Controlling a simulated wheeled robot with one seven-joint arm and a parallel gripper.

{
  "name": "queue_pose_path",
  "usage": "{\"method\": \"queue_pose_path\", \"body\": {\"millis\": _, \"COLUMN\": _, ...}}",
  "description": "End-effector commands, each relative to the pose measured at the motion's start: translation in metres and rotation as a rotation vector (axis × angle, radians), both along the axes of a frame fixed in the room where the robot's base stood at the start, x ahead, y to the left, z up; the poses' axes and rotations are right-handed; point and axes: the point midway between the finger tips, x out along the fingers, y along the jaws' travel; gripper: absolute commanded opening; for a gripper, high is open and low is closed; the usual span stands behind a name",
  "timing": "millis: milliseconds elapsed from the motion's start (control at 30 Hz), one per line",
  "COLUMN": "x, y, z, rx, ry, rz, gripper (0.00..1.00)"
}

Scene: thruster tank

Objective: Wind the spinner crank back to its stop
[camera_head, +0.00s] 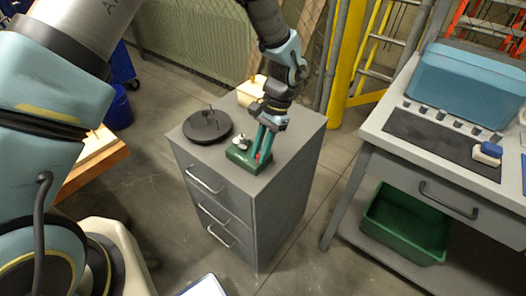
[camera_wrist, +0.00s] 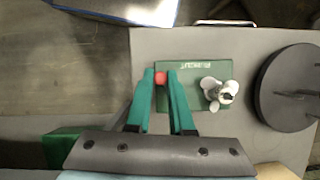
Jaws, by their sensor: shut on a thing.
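The spinner is a green box (camera_wrist: 198,68) on the grey cabinet top, with a white propeller (camera_wrist: 215,88) on it. In the head view the green box (camera_head: 237,158) sits near the cabinet's front edge. A red crank knob (camera_wrist: 161,78) is at the box's left side in the wrist view. My gripper (camera_wrist: 161,72) has green fingers, which close on the red knob from both sides. In the head view my gripper (camera_head: 263,155) reaches down at the box's right end. The crank arm under the knob is mostly hidden, so its angle cannot be told.
A round black disc with upright pins (camera_head: 207,127) stands beside the spinner on the cabinet top (camera_head: 285,150). A cream block (camera_head: 250,91) is behind my gripper. A workbench (camera_head: 385,115) with a blue case (camera_head: 470,85) stands to the right, across a floor gap.

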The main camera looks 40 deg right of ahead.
Motion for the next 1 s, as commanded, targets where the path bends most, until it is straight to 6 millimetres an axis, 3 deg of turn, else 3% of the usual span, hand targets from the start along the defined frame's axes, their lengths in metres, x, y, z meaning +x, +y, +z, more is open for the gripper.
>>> {"method": "queue_pose_path", "body": {"millis": 500, "x": 0.008, "y": 0.009, "z": 0.0, "rx": 0.0, "ry": -0.002, "rz": -0.46, "gripper": 0.0}}
{"method": "queue_pose_path", "body": {"millis": 1000, "x": 0.013, "y": 0.012, "z": 0.0, "rx": 0.0, "ry": -0.001, "rz": -0.668, "gripper": 0.0}}
